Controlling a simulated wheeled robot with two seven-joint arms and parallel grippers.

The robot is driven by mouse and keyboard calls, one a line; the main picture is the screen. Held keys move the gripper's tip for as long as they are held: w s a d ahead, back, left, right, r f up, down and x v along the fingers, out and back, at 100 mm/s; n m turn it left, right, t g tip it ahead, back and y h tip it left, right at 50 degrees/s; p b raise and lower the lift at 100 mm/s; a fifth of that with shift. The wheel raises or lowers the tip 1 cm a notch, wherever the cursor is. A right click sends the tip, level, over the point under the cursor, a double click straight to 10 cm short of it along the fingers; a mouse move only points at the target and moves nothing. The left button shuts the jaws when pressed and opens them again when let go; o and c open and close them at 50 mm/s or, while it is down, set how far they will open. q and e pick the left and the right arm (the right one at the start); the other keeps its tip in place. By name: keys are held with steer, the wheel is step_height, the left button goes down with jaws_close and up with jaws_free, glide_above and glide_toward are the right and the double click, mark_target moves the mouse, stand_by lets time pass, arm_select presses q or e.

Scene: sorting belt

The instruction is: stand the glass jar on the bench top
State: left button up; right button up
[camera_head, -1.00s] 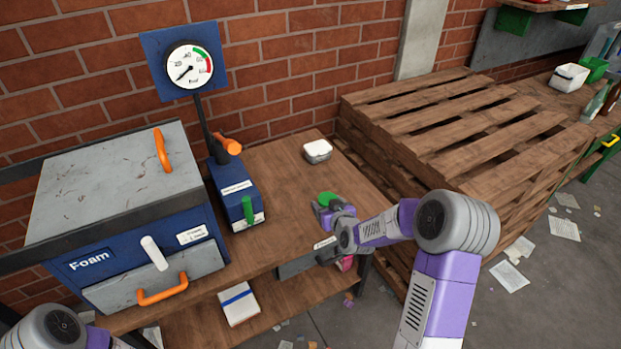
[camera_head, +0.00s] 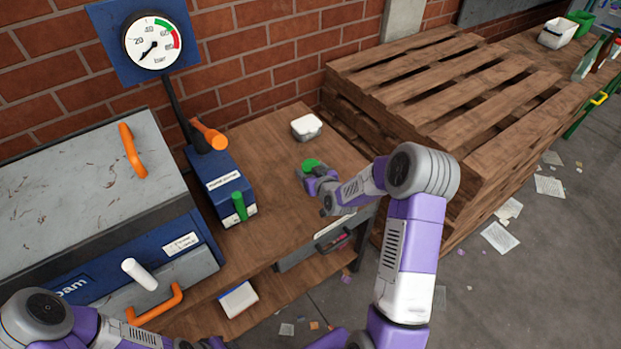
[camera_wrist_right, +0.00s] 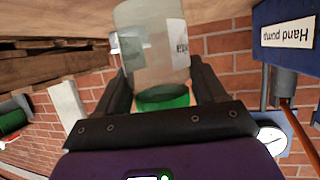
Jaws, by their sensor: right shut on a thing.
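The glass jar (camera_wrist_right: 155,45) is clear with a green lid and a white label. In the right wrist view, which is upside down, its lid (camera_wrist_right: 162,97) is towards the bottom of the picture, so the jar looks upright. My right gripper (camera_wrist_right: 165,80) is shut on it, one finger on each side. In the head view, the green lid (camera_head: 311,164) shows above my right gripper (camera_head: 313,180), over the right part of the wooden bench top (camera_head: 272,150). The jar's glass is mostly hidden there. I cannot tell whether its base touches the bench. My left gripper is not clearly in view.
A white-lidded tub (camera_head: 306,127) stands on the bench behind the jar. The blue hand pump (camera_head: 220,185) with its gauge (camera_head: 153,43) and the foam machine (camera_head: 90,190) are left. Stacked pallets (camera_head: 450,85) stand right. Bare bench lies between pump and jar.

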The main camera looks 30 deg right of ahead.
step_height(320, 180, down, 3)
steer(key=shift+r+b, duration=0.15)
steer(key=shift+b, duration=0.15)
steer(key=shift+f, duration=0.35)
steer(key=shift+f, duration=0.1)
steer(key=o, duration=1.1)
